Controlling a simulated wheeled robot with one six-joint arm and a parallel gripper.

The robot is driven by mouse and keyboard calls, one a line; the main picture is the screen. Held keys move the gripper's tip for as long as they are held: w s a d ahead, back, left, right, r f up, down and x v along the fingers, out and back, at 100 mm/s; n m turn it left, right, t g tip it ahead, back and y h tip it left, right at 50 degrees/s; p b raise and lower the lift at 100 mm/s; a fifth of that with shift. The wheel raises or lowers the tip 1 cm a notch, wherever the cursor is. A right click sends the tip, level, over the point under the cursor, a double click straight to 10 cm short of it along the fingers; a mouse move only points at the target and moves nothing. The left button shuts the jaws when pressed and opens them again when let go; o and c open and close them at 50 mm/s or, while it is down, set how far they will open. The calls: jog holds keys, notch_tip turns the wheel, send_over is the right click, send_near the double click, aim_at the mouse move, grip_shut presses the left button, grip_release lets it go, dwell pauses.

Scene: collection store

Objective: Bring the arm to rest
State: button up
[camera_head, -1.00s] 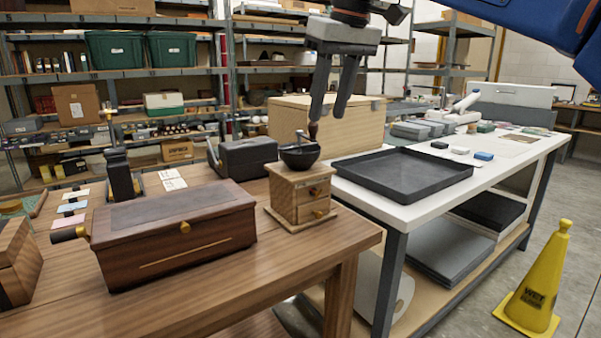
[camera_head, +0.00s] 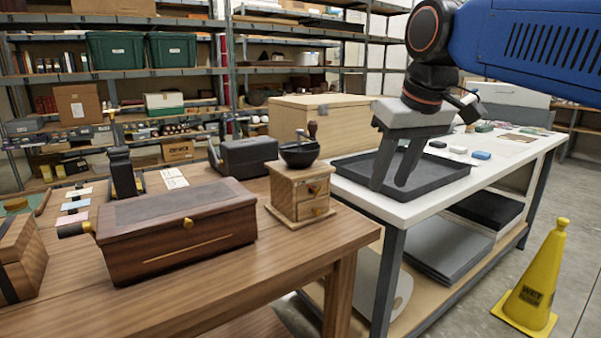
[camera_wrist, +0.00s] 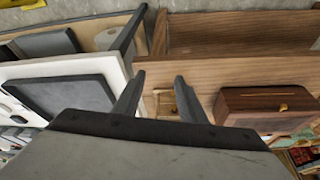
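My gripper (camera_head: 391,186) hangs from my blue arm at the right in the head view, in front of the black tray (camera_head: 440,188) on the white table. In the wrist view its two fingers (camera_wrist: 158,82) stand apart with nothing between them in their grip. The wooden coffee grinder (camera_head: 300,192), with a black bowl and a crank with a dark knob, stands upright at the wooden table's right corner. The gripper is apart from it, to its right. The grinder shows partly between the fingers in the wrist view (camera_wrist: 165,103).
A dark wooden box (camera_head: 180,236) with a crank sits on the wooden table (camera_head: 280,280). A pale wooden chest (camera_head: 290,116) stands behind the grinder. The white table (camera_head: 510,165) holds small blocks. A yellow wet-floor cone (camera_head: 532,285) stands at the right. Loaded shelves line the back.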

jog(key=s+d+f+m, duration=0.1)
jog(key=s+d+f, duration=0.3)
jog(key=f, duration=0.5)
jog(key=s+d+f+m+h, duration=0.1)
jog(key=s+d+f, duration=0.3)
jog(key=f, duration=0.5)
jog(key=s+d+f+m+t, duration=0.1)
jog(key=s+d+f+m, duration=0.1)
jog(key=s+d+f, duration=0.2)
jog(key=s+f, duration=0.3)
jog(key=f, duration=0.2)
jog(key=shift+s+f, duration=0.4)
